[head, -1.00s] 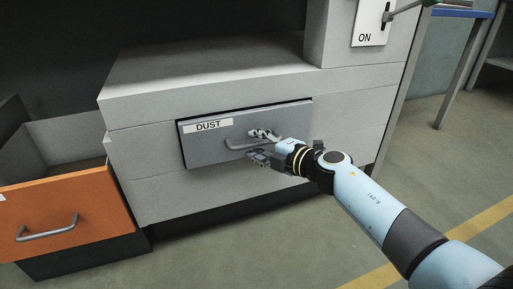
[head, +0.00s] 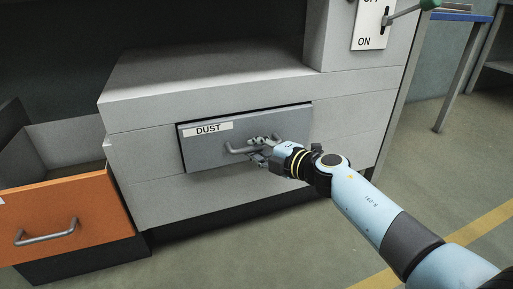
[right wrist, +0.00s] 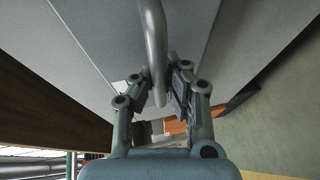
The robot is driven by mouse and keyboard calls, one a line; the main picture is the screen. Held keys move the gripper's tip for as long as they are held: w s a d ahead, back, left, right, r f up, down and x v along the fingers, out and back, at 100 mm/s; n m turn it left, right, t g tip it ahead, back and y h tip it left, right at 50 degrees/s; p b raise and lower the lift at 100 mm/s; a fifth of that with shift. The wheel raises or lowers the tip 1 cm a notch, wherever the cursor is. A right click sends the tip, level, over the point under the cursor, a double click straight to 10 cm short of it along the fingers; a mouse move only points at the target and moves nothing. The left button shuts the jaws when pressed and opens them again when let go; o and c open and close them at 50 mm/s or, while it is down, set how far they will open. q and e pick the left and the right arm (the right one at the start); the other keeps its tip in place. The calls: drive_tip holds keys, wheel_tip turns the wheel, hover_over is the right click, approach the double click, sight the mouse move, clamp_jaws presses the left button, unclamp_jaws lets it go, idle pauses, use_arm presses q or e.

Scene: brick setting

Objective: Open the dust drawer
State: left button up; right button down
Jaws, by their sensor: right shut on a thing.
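The dust drawer (head: 205,153) is a grey front with a white "DUST" label, set in a light grey machine body. Its front looks nearly flush, with a dark gap along the top edge. A grey bar handle (head: 236,150) crosses its middle. My right gripper (head: 262,150) is at the right part of this handle, shut on it. In the right wrist view, the handle (right wrist: 153,40) runs down between the two fingers (right wrist: 160,90). The fingers hide part of the handle. My left gripper is in neither view.
An open orange drawer (head: 75,212) with a grey handle stands out at the lower left. A switch panel (head: 371,24) marked "ON" with a green-knobbed lever is at the upper right. A blue-topped table (head: 463,15) stands behind. The floor (head: 290,240) in front is clear.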

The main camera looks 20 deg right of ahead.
drive_tip(key=shift+s, duration=0.1)
drive_tip(key=shift+s, duration=0.2)
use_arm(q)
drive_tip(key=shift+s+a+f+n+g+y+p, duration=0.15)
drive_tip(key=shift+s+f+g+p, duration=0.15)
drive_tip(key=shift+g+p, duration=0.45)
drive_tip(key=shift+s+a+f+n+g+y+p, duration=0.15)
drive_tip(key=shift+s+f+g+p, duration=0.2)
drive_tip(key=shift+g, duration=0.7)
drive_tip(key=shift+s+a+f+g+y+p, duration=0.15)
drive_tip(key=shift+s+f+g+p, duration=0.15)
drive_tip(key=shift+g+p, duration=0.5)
use_arm(e)
drive_tip(key=s, duration=2.2)
drive_tip(key=shift+d, duration=0.4)
